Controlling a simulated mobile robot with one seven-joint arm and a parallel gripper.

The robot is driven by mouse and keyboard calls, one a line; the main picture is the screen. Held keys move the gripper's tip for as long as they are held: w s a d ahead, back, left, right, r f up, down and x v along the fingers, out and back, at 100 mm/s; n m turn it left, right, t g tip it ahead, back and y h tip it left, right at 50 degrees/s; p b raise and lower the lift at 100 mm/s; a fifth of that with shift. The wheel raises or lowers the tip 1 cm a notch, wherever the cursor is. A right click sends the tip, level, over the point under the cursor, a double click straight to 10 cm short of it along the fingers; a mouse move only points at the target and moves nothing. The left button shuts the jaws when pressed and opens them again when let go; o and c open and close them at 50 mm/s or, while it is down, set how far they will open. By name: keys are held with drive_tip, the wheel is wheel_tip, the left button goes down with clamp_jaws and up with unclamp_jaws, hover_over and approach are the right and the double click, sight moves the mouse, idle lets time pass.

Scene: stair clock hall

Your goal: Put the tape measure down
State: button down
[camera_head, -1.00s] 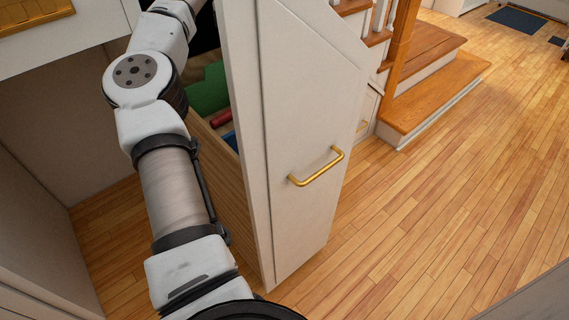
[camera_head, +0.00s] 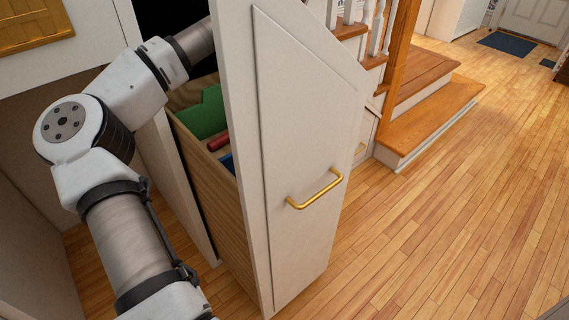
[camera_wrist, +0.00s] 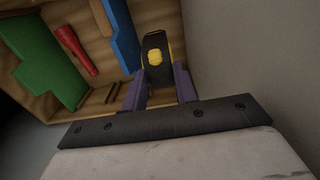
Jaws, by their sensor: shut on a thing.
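The tape measure (camera_wrist: 147,70) is black with a yellow round centre and shows in the wrist view between the purple fingers. My gripper (camera_wrist: 158,80) is shut on it. The open drawer under the stairs lies beyond and below it, its wooden bottom (camera_wrist: 102,96) showing at the left. I cannot tell how high the tape measure is above the drawer. In the head view the gripper and tape measure are hidden behind the tall drawer front (camera_head: 300,150).
The drawer holds a green block-like thing (camera_head: 205,113), a red tool (camera_head: 218,141) and a blue thing (camera_wrist: 120,36). A pale wall (camera_wrist: 230,60) stands close at the gripper's right. The drawer front has a brass handle (camera_head: 315,190). Wooden floor (camera_head: 440,220) is clear at the right.

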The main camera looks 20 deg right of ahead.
wheel_tip(320, 180, down, 18)
idle(0.5)
drive_tip(key=shift+f+b, duration=0.2)
drive_tip(key=shift+b, duration=0.1)
drive_tip(key=c, duration=1.1)
unclamp_jaws()
drive_tip(key=shift+r, duration=0.1)
wheel_tip(320, 180, up, 12)
drive_tip(key=shift+r, duration=0.1)
